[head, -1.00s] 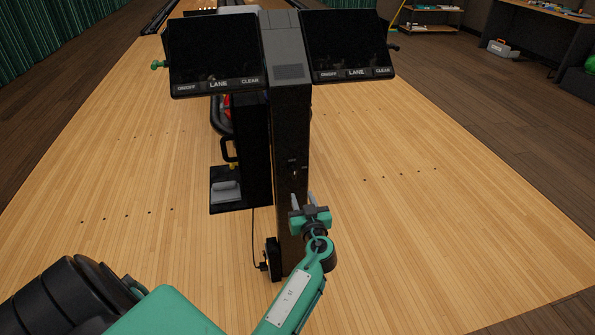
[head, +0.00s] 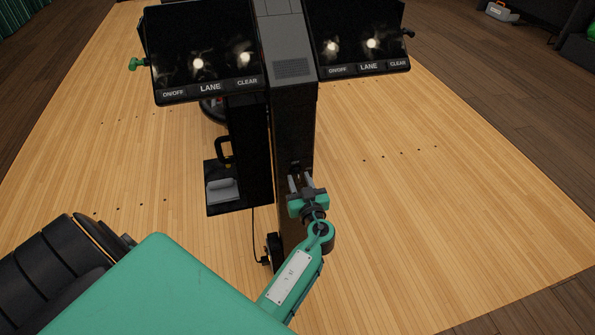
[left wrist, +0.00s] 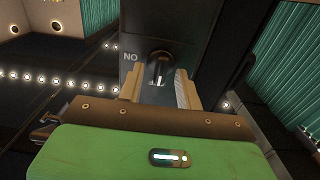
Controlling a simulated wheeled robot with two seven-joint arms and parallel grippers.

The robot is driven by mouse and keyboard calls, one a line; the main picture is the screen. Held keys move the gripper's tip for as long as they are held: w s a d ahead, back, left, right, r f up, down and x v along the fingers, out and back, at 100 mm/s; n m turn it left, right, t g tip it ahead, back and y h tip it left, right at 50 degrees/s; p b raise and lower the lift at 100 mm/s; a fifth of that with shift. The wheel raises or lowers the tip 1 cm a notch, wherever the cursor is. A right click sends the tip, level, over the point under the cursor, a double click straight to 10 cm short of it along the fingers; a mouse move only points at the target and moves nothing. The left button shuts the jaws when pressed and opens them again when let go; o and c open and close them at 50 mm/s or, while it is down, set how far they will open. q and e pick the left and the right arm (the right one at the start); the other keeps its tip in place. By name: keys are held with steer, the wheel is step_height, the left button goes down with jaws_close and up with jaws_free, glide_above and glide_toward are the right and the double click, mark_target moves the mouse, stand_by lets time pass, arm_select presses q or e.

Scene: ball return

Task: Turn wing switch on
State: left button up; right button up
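The wing switch (left wrist: 158,68) is a small dark metal knob on the front face of the dark column (head: 292,125). In the left wrist view it shows between my fingers, beside white letters that appear as "NO". In the head view the switch is mostly hidden by my gripper. My left gripper (head: 301,184) is open at the column front, its fingers pointing at the face. In the left wrist view the fingers of my left gripper (left wrist: 158,84) stand one on each side of the knob, with gaps visible. My right gripper is not in view.
Two tilted black screens, left (head: 205,50) and right (head: 360,40), top the column. A black shelf (head: 222,190) with a grey item is on its left. A black cable and a plug box (head: 273,248) sit low on the column. The wooden lane floor is open around it.

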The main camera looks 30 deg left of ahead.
arm_select(q)
steer(key=shift+w+a, duration=0.1)
jaws_close()
